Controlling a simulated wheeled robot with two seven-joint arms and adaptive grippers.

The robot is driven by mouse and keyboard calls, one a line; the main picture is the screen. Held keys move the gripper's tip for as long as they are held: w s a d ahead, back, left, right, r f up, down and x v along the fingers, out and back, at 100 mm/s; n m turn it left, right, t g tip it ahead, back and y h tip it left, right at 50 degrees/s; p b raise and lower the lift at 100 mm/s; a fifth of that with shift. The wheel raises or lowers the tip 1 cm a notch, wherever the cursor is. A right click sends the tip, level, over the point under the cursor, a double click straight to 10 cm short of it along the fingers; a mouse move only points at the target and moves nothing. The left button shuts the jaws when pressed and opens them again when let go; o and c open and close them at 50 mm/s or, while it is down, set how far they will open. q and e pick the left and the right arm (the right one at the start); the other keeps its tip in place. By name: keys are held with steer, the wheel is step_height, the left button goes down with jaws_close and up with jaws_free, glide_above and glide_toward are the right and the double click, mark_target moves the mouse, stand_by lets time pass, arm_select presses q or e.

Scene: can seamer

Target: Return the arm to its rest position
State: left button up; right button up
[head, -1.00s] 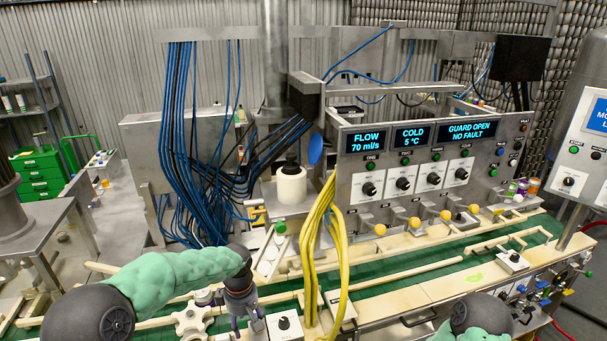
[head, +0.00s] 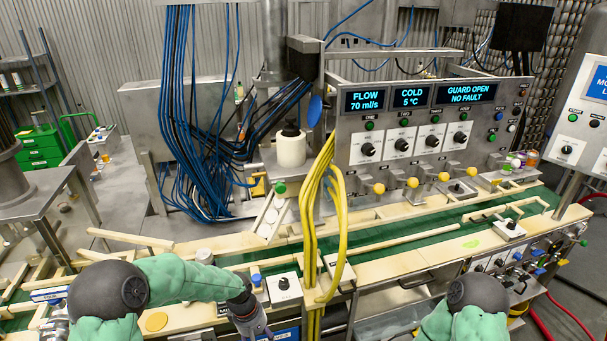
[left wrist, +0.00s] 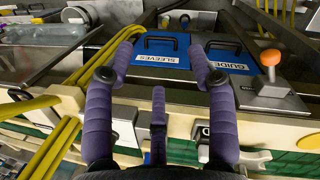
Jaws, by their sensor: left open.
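My left arm (head: 185,278) reaches in from the lower left of the head view, bent, with its hand pointing down. My left gripper (head: 260,330) is at the bottom edge, on the near side of the bench, its fingertips cut off. In the left wrist view the purple fingers of the left gripper (left wrist: 162,58) are spread with nothing between them. They point toward a blue panel labelled SLEEVES (left wrist: 160,65). My right arm (head: 465,318) shows only in part at the lower right; its gripper is out of the picture.
Yellow cables (head: 340,230) hang just right of the left gripper. A white knob box (head: 285,288) sits on the bench's front ledge above it. An orange-topped lever (left wrist: 271,58) stands right of the fingers. The green conveyor (head: 390,243) runs behind.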

arm_select(q)
steer(key=s+d+f+m+h+b, duration=0.1)
steer(key=s+f+m+b, duration=0.2)
steer(key=s+f+b, duration=0.3)
steer(key=s+d+f+m+h+b, duration=0.1)
steer(key=s+f+m+b, duration=0.2)
steer(key=s+f+b, duration=0.4)
steer(key=s+f, duration=0.4)
steer(key=f, duration=0.4)
steer(key=s+f, duration=0.4)
steer(key=f, duration=0.5)
steer(key=shift+d+t, duration=0.25)
steer(key=shift+t, duration=0.05)
steer(key=shift+r, duration=0.1)
